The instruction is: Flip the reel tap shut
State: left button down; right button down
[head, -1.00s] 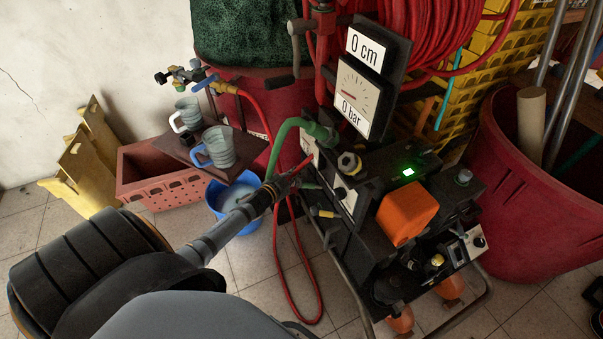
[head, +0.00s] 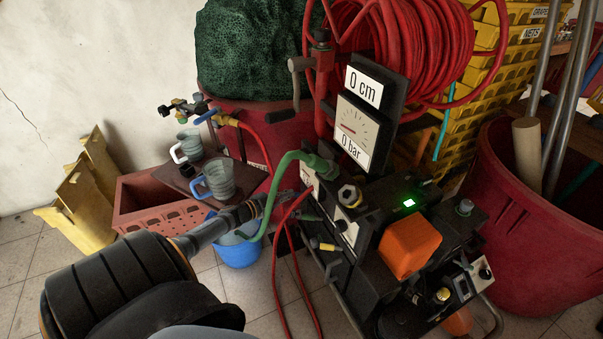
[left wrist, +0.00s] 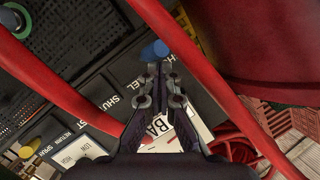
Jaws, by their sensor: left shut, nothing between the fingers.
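In the left wrist view a blue knob (left wrist: 155,50) sits on the black panel beside the partly hidden white lettering "REEL" and "SHUT"; it looks like the reel tap's handle. My left gripper (left wrist: 160,68) is shut and empty, its fingertips just short of the knob in that picture; I cannot tell whether they touch it. In the head view my left gripper (head: 283,202) is at the left side of the black machine, by the green hose (head: 276,190). The tap cannot be made out there. My right gripper is not in view.
Red hoses (left wrist: 190,60) cross close to the fingers in the left wrist view. The machine carries a gauge (head: 353,130) reading 0 bar and an orange block (head: 410,246). A blue bucket (head: 238,255) stands below my arm. The red hose reel (head: 425,50) is behind.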

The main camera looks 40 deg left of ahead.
pick_arm(q)
jog(key=shift+s, duration=0.1)
jog(key=f+v, duration=0.2)
jog(key=v, duration=1)
jog(key=shift+s, duration=0.6)
jog(key=shift+f, duration=0.1)
